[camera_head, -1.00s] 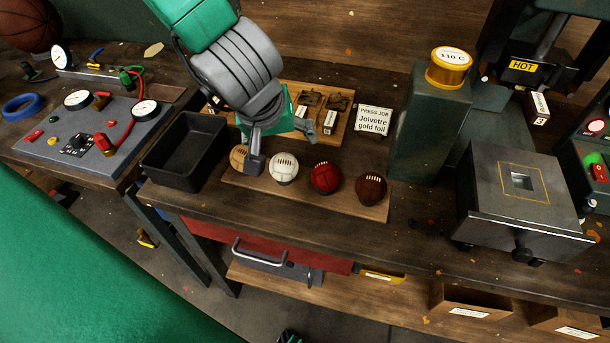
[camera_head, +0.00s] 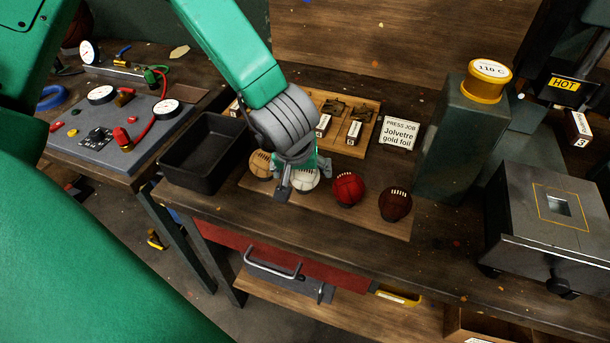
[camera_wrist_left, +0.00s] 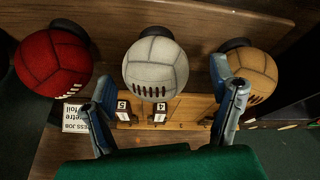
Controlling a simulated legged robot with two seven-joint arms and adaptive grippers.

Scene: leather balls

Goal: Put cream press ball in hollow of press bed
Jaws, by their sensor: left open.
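The cream press ball (camera_head: 305,181) sits in the row on the wooden board, partly hidden by my left gripper. My left gripper (camera_head: 304,177) is open and comes down over this ball. In the left wrist view, the cream ball (camera_wrist_left: 156,68) lies between the two spread fingers of the left gripper (camera_wrist_left: 171,88), with a gap on each side. The press bed (camera_head: 520,205) is a grey metal block at the right. Its square hollow (camera_head: 560,206), inside a yellow outline, looks empty. My right gripper is not in view.
A tan ball (camera_head: 261,164) is close left of the cream one; a red ball (camera_head: 348,189) and a brown ball (camera_head: 395,204) are to its right. A black tray (camera_head: 205,152) stands at the left.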

